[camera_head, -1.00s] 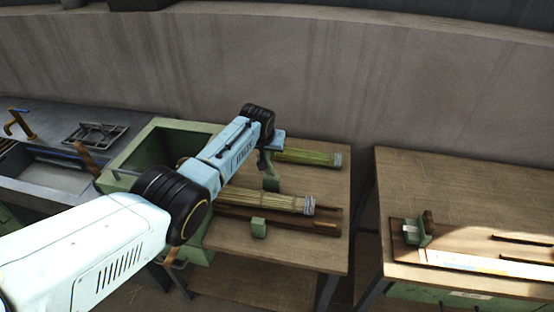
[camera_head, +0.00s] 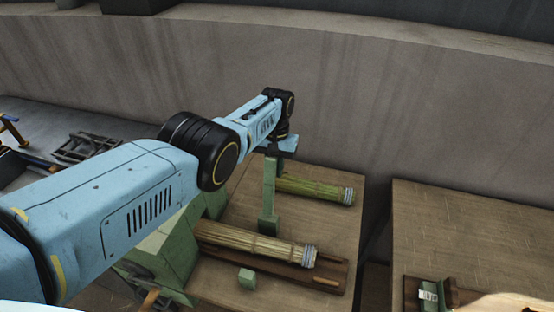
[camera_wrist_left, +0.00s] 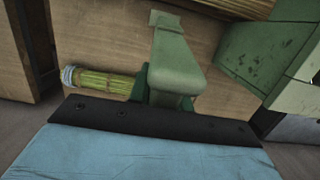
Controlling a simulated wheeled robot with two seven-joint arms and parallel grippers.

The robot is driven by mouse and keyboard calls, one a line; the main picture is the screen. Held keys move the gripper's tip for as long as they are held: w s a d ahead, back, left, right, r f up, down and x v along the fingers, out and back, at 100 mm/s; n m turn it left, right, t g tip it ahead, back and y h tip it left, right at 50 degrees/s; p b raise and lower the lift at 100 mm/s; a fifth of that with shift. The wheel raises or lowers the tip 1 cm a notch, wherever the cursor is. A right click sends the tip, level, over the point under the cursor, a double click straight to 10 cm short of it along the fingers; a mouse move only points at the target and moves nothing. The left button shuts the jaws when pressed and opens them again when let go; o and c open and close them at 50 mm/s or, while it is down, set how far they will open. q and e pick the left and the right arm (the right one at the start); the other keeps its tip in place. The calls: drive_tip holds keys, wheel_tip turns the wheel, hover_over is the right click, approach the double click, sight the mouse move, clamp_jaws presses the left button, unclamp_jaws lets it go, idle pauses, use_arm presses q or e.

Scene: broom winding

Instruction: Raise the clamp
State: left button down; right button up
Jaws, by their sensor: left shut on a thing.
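The green clamp (camera_head: 268,192) is an upright bar with a wider foot at its lower end. It stands out between two straw broom bundles in the head view. My left gripper (camera_head: 271,153) is shut on its upper end. The clamp also shows in the left wrist view (camera_wrist_left: 173,62), reaching away from the gripper (camera_wrist_left: 168,98). The near straw bundle (camera_head: 258,243) lies on a dark wooden board, and the greener far bundle (camera_head: 312,189) lies behind the clamp. My left arm hides part of the green machine. My right gripper is not in view.
A small green block (camera_head: 246,279) sits in front of the near bundle on the wooden table (camera_head: 335,222). A second wooden table (camera_head: 460,240) stands to the right across a gap. A green box-like housing (camera_head: 165,250) is at the left, under my arm.

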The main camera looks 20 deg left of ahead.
use_arm(q)
drive_tip(key=shift+f, duration=0.1)
idle(0.4)
drive_tip(key=c, duration=1.3)
unclamp_jaws()
drive_tip(key=r+p, duration=0.1)
drive_tip(key=r, duration=0.3)
drive_tip(key=w+r+p, duration=0.1)
drive_tip(key=r, duration=0.3)
drive_tip(key=w+r+p, duration=0.1)
drive_tip(key=r, duration=0.4)
drive_tip(key=shift+w+r, duration=0.1)
drive_tip(key=shift+w, duration=0.1)
drive_tip(key=shift+s, duration=0.1)
